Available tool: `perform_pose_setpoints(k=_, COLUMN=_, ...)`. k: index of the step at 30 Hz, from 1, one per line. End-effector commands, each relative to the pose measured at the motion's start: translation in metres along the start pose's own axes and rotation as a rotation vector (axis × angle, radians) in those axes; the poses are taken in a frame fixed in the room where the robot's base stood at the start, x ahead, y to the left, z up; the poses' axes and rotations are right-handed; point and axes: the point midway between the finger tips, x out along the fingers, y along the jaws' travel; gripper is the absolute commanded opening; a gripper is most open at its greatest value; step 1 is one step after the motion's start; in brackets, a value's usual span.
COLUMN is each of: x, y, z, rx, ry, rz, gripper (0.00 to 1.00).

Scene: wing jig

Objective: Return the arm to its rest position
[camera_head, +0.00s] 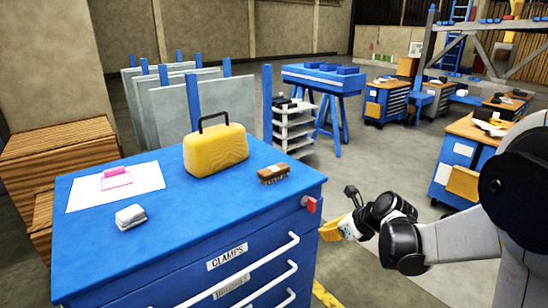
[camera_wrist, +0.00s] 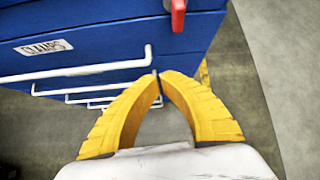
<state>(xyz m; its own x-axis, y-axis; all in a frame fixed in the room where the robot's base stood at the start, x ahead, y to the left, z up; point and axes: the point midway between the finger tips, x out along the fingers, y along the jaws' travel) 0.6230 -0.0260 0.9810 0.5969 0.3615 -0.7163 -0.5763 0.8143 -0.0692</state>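My gripper (camera_head: 333,229) is at the right of the blue cabinet (camera_head: 190,255) in the head view, off its front right corner and below its top. In the wrist view the two yellow fingers of my gripper (camera_wrist: 160,78) come together at their tips, with nothing held between them. The arm is bent, reaching in from the right of the head view. The wrist view looks down past the cabinet's front (camera_wrist: 100,40), with white drawer handles and floor beyond the fingers.
On the cabinet top are a yellow case (camera_head: 215,152), a brush (camera_head: 273,174), a grey-white block (camera_head: 130,216) and a sheet with a pink item (camera_head: 116,178). A red piece (camera_head: 311,205) juts from its corner. A workbench (camera_head: 470,145) stands at right; floor between is open.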

Motion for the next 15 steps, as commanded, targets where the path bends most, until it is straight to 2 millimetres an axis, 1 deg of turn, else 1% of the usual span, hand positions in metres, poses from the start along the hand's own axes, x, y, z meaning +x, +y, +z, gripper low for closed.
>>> perform_pose_setpoints(k=2, x=-0.017, y=0.014, z=0.005, rx=-0.145, ry=0.023, rz=-0.007, gripper=0.00)
perform_pose_setpoints(k=5, x=-0.047, y=0.037, z=0.008, rx=-0.442, ry=0.071, rz=-0.017, gripper=0.00)
perform_pose_setpoints(k=6, x=-0.060, y=0.048, z=0.008, rx=-0.582, ry=0.094, rz=-0.019, gripper=0.00)
perform_pose_setpoints(k=8, x=-0.080, y=0.063, z=0.006, rx=-0.795, ry=0.130, rz=-0.018, gripper=0.00)
perform_pose_setpoints(k=9, x=-0.093, y=0.074, z=0.004, rx=-0.937, ry=0.155, rz=-0.014, gripper=0.00)
perform_pose_setpoints(k=11, x=-0.112, y=0.089, z=-0.002, rx=-1.149, ry=0.193, rz=-0.003, gripper=0.00)
perform_pose_setpoints(k=12, x=-0.124, y=0.098, z=-0.006, rx=-1.292, ry=0.218, rz=0.005, gripper=0.00)
perform_pose_setpoints(k=14, x=-0.141, y=0.113, z=-0.015, rx=-1.504, ry=0.255, rz=0.024, gripper=0.00)
perform_pose_setpoints(k=15, x=-0.151, y=0.121, z=-0.022, rx=-1.645, ry=0.281, rz=0.040, gripper=0.00)
